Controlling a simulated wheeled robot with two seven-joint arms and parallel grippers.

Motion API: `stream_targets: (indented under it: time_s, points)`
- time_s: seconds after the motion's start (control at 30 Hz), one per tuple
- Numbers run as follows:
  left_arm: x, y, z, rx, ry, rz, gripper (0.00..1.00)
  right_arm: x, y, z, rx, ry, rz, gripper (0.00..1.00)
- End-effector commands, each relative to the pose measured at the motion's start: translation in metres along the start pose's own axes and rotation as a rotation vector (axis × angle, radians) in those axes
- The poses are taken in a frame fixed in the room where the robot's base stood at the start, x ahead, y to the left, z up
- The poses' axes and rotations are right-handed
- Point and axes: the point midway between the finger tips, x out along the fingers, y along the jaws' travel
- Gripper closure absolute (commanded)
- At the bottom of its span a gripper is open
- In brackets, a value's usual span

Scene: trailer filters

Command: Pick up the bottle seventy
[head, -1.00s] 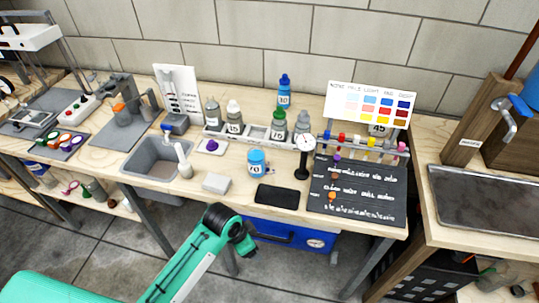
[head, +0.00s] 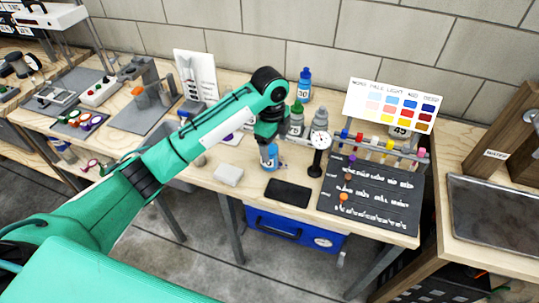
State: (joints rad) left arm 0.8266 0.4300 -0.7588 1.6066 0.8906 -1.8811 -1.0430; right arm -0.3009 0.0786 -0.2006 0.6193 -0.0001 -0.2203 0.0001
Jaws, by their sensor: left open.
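A blue bottle (head: 269,161) with a white number label stands upright on the wooden bench; its number is too small to read surely, but may be seventy. My left arm comes in from the left and its dark gripper (head: 269,143) points down at the bottle's top. The gripper is open, with its fingers at or just over the cap, which it hides. I cannot tell whether the fingers touch the bottle. My right gripper is out of view.
A dial gauge (head: 318,155) stands to the right. A black pad (head: 288,192) and a pale block (head: 228,175) lie in front.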

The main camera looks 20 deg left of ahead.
Motion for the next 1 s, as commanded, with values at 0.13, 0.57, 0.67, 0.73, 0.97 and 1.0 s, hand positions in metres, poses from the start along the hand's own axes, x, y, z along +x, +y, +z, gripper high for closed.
stream_targets:
  time_s: [0.13,0.57,0.67,0.73,0.97,1.0]
  points:
    - [-0.034,-0.021,0.023,0.065,-0.033,0.022,0.21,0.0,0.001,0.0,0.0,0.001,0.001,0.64]
    - [-0.029,-0.029,0.04,0.113,-0.046,0.049,0.21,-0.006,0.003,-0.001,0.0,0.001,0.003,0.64]
    - [-0.008,-0.029,0.041,0.111,-0.046,0.048,0.21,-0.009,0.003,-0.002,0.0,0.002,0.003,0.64]
    - [0.004,-0.029,0.041,0.112,-0.045,0.047,0.21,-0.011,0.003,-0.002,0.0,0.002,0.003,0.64]
    - [0.027,-0.029,0.042,0.113,-0.046,0.044,0.21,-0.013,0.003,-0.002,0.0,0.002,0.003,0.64]
    - [0.029,-0.029,0.041,0.113,-0.046,0.044,0.21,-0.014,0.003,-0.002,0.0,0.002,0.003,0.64]
